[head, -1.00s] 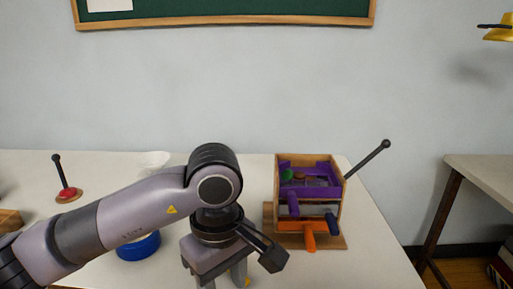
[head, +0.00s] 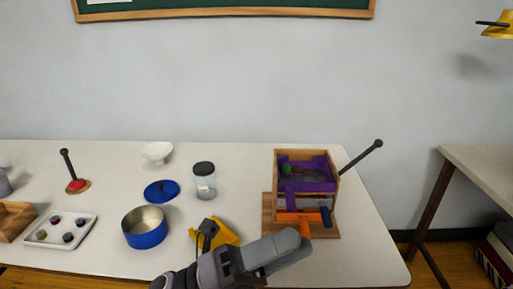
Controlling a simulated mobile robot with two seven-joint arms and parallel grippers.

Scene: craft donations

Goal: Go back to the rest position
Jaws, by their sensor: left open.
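My left gripper (head: 298,249) is low in the middle of the head view, with its arm coming in from the bottom edge. Its fingers point to the right, and it is open. I see nothing held in it. The fingers overlap the picture just below the wooden drawer box (head: 278,186), near its orange handle. I cannot tell whether they touch it. My right gripper is not in view.
The box has a purple tray (head: 318,187) and a long lever (head: 361,157). A yellow object (head: 223,233) lies partly hidden behind my wrist. A blue pot (head: 146,237), blue lid (head: 162,191), jar (head: 204,182), white bowl (head: 156,152) and white tray (head: 44,240) stand left.

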